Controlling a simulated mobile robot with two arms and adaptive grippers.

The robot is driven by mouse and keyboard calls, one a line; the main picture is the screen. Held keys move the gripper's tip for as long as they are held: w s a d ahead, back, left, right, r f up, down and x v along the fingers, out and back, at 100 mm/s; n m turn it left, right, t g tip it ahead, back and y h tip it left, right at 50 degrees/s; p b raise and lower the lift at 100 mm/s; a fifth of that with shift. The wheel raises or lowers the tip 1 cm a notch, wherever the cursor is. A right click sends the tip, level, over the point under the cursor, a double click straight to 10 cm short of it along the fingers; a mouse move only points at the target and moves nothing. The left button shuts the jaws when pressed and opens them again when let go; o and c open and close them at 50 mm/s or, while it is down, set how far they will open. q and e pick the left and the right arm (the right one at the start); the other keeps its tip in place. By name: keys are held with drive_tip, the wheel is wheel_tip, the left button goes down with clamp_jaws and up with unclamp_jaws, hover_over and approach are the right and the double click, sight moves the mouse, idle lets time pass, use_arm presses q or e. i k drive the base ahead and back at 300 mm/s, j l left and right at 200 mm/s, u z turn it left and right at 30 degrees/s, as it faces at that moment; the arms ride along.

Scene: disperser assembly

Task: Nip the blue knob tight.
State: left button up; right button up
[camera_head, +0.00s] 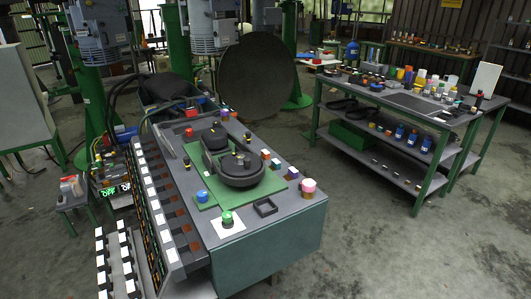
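A small blue knob (203,196) stands upright at the left front edge of the green plate (212,215) on the workbench. I cannot tell from here how tightly it sits. A dark grey, rounded two-part assembly (240,172) lies on the same plate, behind and to the right of the blue knob. Neither of my grippers shows in the head view, and nothing is seen touching the knob.
A green knob on a white square (227,222), a black square frame (265,207) and a pink-topped knob (308,189) stand near the bench's front. A green-framed table (408,113) with bottles and small parts is at right. Open floor lies between.

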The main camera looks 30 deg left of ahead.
sight(202, 197)
drive_tip(key=u, duration=1.4)
